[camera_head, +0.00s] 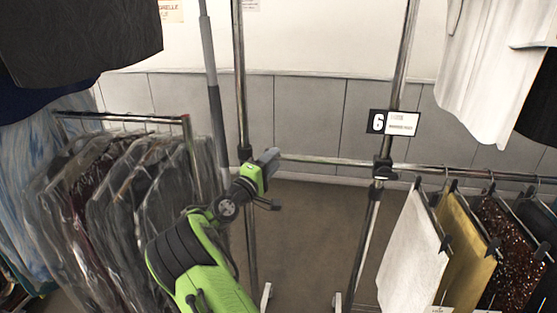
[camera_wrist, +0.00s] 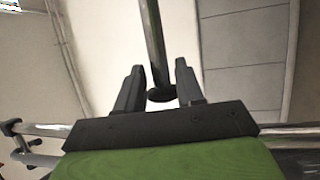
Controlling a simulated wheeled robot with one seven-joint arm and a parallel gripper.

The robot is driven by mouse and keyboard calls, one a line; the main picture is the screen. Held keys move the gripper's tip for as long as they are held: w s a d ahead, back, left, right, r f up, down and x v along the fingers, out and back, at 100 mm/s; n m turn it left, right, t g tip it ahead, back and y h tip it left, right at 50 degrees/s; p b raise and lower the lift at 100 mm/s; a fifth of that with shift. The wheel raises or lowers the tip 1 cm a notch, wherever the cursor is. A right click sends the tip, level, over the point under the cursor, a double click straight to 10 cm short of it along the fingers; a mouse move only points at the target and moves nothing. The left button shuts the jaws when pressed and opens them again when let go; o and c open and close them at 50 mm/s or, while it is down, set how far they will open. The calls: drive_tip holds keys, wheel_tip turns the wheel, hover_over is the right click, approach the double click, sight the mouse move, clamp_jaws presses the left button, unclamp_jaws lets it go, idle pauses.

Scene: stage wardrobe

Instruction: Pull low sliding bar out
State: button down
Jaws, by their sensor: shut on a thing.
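The low sliding bar (camera_head: 325,160) is a thin metal rail running level from my gripper (camera_head: 271,155) to the right, through a dark clamp (camera_head: 383,168) on an upright post. My gripper is at the bar's left end, its jaws shut on it. In the wrist view the two dark fingers (camera_wrist: 158,80) stand either side of the bar's end, where a metal rod (camera_wrist: 152,35) ends in a dark round cap. The exact contact is partly hidden by the fingers.
Skirts (camera_head: 413,245) hang on the rail at the right. Bagged garments (camera_head: 120,195) hang on a rack at the left, close to my arm. Another upright post (camera_head: 240,80) stands beside my gripper. A sign with a 6 (camera_head: 393,122) hangs on the right post. Floor (camera_head: 310,215) shows between the posts.

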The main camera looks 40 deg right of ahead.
drive_tip(key=shift+w+a, duration=0.25)
drive_tip(key=shift+w, duration=0.05)
drive_tip(key=c, duration=1)
unclamp_jaws()
drive_tip(key=shift+w+a+f, duration=0.1)
drive_tip(key=shift+w, duration=0.1)
drive_tip(key=shift+s, duration=0.1)
drive_tip(key=v, duration=1.5)
drive_tip(key=shift+a+p, duration=0.4)
drive_tip(key=shift+p, duration=0.05)
drive_tip(key=shift+f, duration=0.1)
